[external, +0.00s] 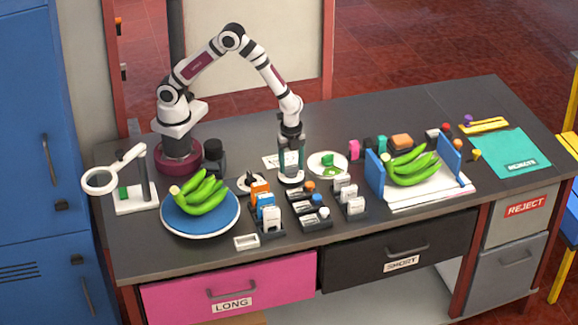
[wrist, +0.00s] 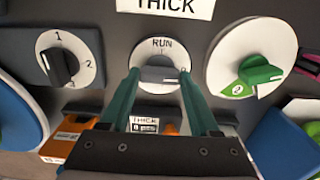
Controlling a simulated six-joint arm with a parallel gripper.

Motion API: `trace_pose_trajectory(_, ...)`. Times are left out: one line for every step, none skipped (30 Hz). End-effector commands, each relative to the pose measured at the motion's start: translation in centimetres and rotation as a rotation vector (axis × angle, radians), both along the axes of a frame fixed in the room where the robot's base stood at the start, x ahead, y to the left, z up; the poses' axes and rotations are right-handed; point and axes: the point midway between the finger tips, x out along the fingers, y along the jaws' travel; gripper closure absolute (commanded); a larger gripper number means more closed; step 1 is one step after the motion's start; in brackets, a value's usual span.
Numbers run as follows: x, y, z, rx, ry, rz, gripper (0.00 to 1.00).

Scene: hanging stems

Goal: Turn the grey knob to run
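The grey knob (wrist: 160,75) sits on a round white dial in the wrist view. The dial (wrist: 157,51) reads RUN at the top and has a mark like 0 at its right edge. The knob's bar lies roughly crosswise, its right end near that mark. My gripper (wrist: 159,74) is open, with one teal finger on each side of the knob; I cannot tell whether they touch it. In the external view my gripper (external: 291,174) points straight down over the dial, and the knob is hidden there.
In the wrist view, a numbered dial (wrist: 70,58) with a black knob is left and a dial with a green knob (wrist: 260,70) is right. Close in front stand racks of small boxes (external: 267,208). Bananas lie on a blue plate (external: 225,222) and between blue panels (external: 450,163).

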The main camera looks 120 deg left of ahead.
Motion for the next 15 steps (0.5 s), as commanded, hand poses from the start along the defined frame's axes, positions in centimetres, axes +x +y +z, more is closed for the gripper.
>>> trace_pose_trajectory(0.02, 0.02, 0.02, 0.001, -0.001, 0.000, 0.58)
trace_pose_trajectory(0.02, 0.02, 0.02, 0.001, -0.001, 0.000, 0.63)
trace_pose_trajectory(0.03, 0.01, 0.02, 0.001, -0.001, 0.000, 0.71)
trace_pose_trajectory(0.03, 0.01, 0.02, 0.001, -0.001, 0.000, 0.76)
trace_pose_trajectory(0.02, 0.02, 0.03, 0.001, -0.001, 0.000, 0.81)
trace_pose_trajectory(0.04, 0.02, 0.03, 0.001, -0.001, 0.000, 0.89)
trace_pose_trajectory(0.04, 0.02, 0.03, 0.001, -0.001, 0.000, 0.93)
trace_pose_trajectory(0.04, 0.02, 0.04, 0.001, -0.001, 0.000, 0.93)
trace_pose_trajectory(0.04, 0.02, 0.04, 0.001, -0.001, 0.001, 0.93)
trace_pose_trajectory(0.04, 0.02, 0.04, 0.001, -0.001, 0.003, 0.93)
trace_pose_trajectory(0.04, 0.02, 0.04, 0.001, -0.001, 0.005, 0.93)
trace_pose_trajectory(0.04, 0.03, 0.04, 0.001, -0.001, 0.010, 0.93)
trace_pose_trajectory(0.04, 0.03, 0.05, 0.001, -0.001, 0.016, 0.93)
trace_pose_trajectory(0.04, 0.03, 0.05, 0.001, -0.001, 0.023, 0.93)
trace_pose_trajectory(0.04, 0.04, 0.05, 0.001, -0.001, 0.035, 0.93)
